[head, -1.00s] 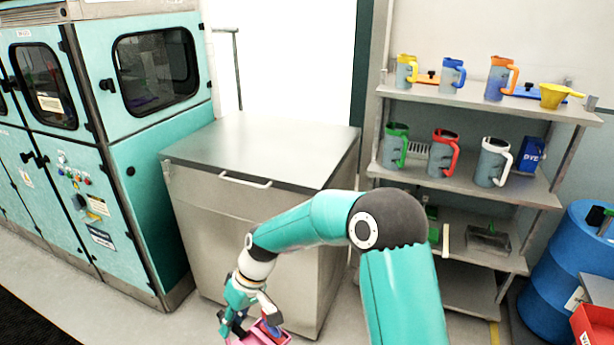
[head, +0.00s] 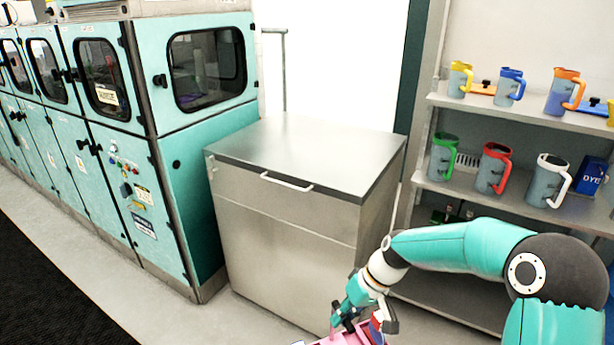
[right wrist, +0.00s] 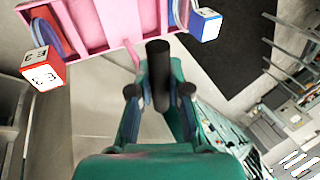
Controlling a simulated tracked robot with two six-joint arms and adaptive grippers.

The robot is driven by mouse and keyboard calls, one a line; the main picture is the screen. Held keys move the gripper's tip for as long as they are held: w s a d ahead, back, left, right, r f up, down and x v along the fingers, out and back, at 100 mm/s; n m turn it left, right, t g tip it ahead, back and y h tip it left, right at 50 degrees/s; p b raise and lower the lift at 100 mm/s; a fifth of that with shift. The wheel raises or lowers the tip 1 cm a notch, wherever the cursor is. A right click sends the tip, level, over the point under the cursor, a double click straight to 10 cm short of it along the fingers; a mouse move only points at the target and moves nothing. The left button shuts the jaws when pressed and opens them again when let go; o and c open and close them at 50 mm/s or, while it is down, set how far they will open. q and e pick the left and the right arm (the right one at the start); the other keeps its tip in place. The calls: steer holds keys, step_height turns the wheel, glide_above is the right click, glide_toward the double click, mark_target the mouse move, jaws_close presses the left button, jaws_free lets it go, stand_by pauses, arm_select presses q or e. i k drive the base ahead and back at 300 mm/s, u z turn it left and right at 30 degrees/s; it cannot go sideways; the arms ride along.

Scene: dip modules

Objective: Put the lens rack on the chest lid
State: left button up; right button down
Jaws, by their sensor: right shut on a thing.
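The lens rack is a pink frame (head: 345,338) at the bottom edge of the head view, partly cut off. In the right wrist view the pink rack (right wrist: 92,35) fills the top left, with a red-and-white block at one end and a blue-and-white block at the other. My right gripper (head: 364,322) is shut on the rack and holds it in front of the chest, below lid height. The chest is a grey steel cabinet with a flat, bare lid (head: 308,150) and a front handle. My left gripper is not in view.
A teal machine row (head: 170,200) stands close to the chest's left. A shelf (head: 480,195) with several jugs stands to its right. Bare floor (head: 185,322) lies in front, and a black mat (head: 40,285) is at lower left.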

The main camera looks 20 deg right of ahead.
mark_target(292, 154)
steer(key=z, duration=0.4)
steer(key=i, duration=1)
steer(key=u, duration=0.4)
